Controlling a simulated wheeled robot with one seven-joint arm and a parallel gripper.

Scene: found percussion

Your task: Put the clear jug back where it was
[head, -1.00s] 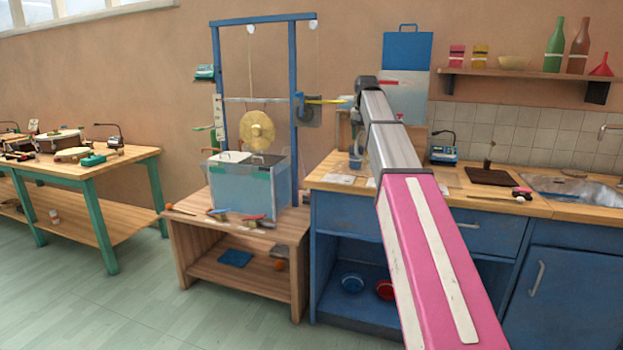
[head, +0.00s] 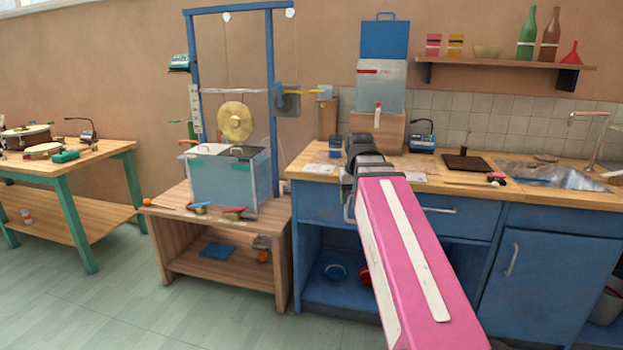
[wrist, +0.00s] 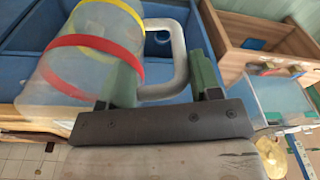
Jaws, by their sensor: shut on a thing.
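The clear jug (wrist: 118,22) shows in the wrist view at upper left, see-through, with a red band and a yellow band around it. Its pale looped handle (wrist: 181,62) lies between the green fingers of my gripper (wrist: 163,62), which is shut on it. The jug appears tilted in this view, and its lower end is cut off or unclear. Behind it is the blue cabinet (wrist: 55,22). In the head view my arm hides the gripper, and I cannot make out the jug there.
The wooden counter (head: 450,183) runs along the wall, with a blue open cabinet shelf (head: 318,288) below. A water tank (head: 215,185) stands on a low wooden table (head: 165,208) to the left, under a blue frame (head: 279,140). Floor in front is clear.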

